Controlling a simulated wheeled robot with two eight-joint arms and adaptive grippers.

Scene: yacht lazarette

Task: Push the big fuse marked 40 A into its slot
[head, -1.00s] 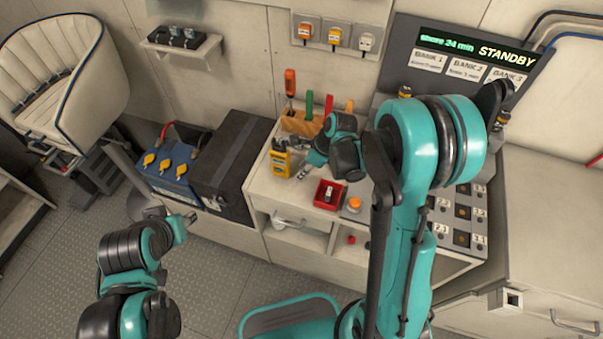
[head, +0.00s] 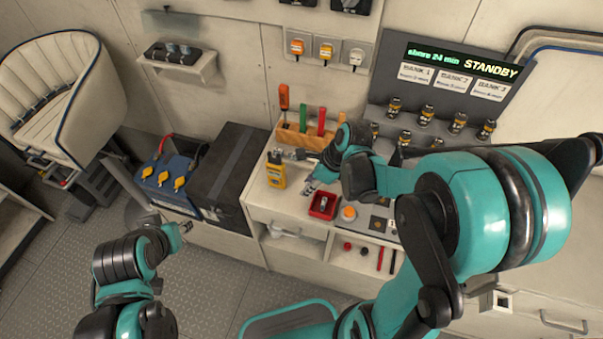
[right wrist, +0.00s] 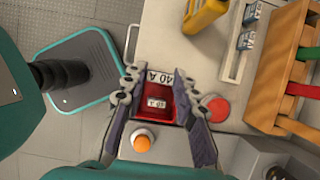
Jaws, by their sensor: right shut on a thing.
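The big fuse marked 40 A (right wrist: 158,77) is a pale block with its label facing up in the right wrist view. My right gripper (right wrist: 156,92) is shut on it, one finger on each side, above a red tray (right wrist: 180,121). In the head view my right gripper (head: 312,182) is over the white counter, just above the red tray (head: 312,213); the fuse is too small to make out there. Dark slot plates (head: 383,203) show right of the tray, mostly hidden by my right arm. My left gripper (head: 187,227) is low at left, away from the counter, its fingers unclear.
A smaller fuse (right wrist: 157,102) lies in the tray. An orange button (head: 348,213) is right of the tray. A yellow meter (head: 276,172), grey blocks (right wrist: 245,40) and a wooden tool rack (head: 305,139) stand behind. A black battery box (head: 228,170) is left of the counter.

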